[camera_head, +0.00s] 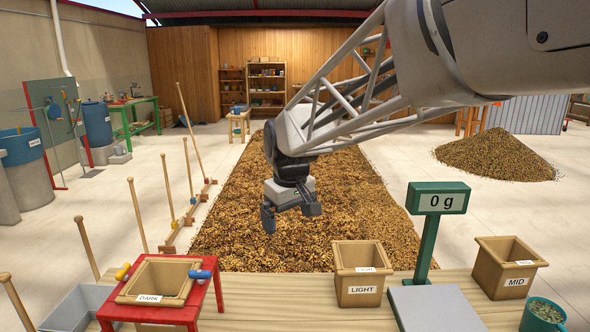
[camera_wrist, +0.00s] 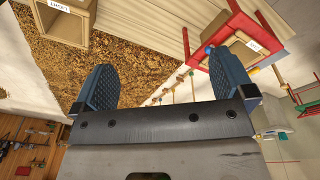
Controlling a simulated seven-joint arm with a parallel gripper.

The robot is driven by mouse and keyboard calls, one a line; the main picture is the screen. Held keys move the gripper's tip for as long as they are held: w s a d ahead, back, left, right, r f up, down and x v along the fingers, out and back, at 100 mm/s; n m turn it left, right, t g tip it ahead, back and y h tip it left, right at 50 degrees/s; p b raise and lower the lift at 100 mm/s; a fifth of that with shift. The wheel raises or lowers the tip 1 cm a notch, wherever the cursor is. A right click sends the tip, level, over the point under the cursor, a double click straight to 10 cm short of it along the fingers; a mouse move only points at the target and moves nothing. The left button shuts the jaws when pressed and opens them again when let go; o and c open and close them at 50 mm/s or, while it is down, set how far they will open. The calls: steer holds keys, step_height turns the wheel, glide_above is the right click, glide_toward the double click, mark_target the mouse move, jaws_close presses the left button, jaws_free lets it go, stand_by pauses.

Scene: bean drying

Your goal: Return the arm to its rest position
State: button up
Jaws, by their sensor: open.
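My arm reaches in from the upper right in the head view. My gripper (camera_head: 290,217) hangs over the bed of beans, beyond the table's far edge, between the DARK box and the LIGHT box. In the wrist view my gripper (camera_wrist: 108,88) has its two blue fingers spread wide apart with nothing between them. It touches no box in either view.
The wooden table (camera_head: 260,300) holds a red stand (camera_head: 205,312) with the DARK box (camera_head: 158,282), the LIGHT box (camera_head: 362,270), a scale (camera_head: 438,305) reading 0 g, the MID box (camera_head: 506,268) and a green cup of beans (camera_head: 542,315). Upright wooden-handled tools stand at left.

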steer(key=s+d+f+m, duration=0.3)
steer(key=s+d, duration=0.7)
steer(key=s, duration=0.4)
steer(key=s+d+f+m+t, duration=0.1)
steer(key=s+d+f+m, duration=0.2)
steer(key=s+d, duration=0.7)
steer(key=s+m, duration=0.1)
steer(key=s, duration=0.3)
steer(key=shift+s+f+m+h, duration=0.15)
steer(key=shift+f+m+h, duration=0.15)
steer(key=shift+f, duration=0.1)
